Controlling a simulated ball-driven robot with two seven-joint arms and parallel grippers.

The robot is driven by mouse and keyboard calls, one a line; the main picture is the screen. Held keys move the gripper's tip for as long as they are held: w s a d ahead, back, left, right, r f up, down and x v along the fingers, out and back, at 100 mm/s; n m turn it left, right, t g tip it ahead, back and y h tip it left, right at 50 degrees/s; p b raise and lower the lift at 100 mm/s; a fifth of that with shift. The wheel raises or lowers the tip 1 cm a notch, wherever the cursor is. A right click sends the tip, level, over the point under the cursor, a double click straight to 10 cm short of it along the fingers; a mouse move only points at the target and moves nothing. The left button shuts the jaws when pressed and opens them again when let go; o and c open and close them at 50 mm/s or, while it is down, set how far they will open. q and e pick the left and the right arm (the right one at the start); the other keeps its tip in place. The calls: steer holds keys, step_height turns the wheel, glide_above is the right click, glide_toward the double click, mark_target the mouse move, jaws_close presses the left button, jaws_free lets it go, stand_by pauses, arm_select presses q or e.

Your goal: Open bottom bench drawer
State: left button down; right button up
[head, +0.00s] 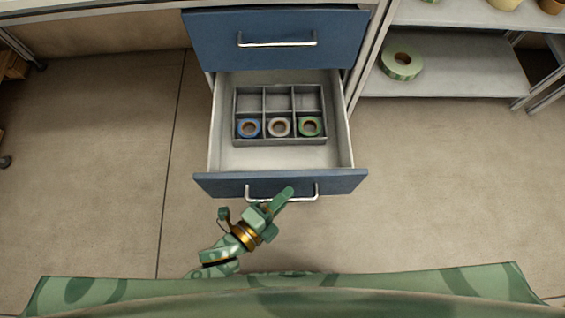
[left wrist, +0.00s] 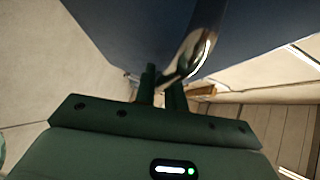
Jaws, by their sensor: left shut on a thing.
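The bottom bench drawer (head: 345,140) is pulled well out toward me, with a blue front (head: 345,182) and a bare metal bar handle (head: 304,196). My left gripper (head: 276,202) is at the left half of that handle. In the left wrist view the two dark fingers (left wrist: 161,88) are shut on the shiny handle (left wrist: 193,50). Inside the drawer a grey divided tray (head: 279,143) holds a blue tape reel (head: 240,128), a tan reel (head: 270,128) and a green reel (head: 301,128) in its front compartments. The back compartments look empty. My right gripper does not show.
The upper blue drawer (head: 276,60) is shut above the open one. A shelf unit (head: 450,75) at the right holds a large green tape reel (head: 388,68). The floor (head: 440,190) is clear on both sides of the drawer.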

arm_select(q)
steer(key=shift+s, duration=1.65)
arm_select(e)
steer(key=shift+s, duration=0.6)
arm_select(q)
steer(key=c, duration=1.7)
jaws_free()
steer(key=shift+c, duration=0.2)
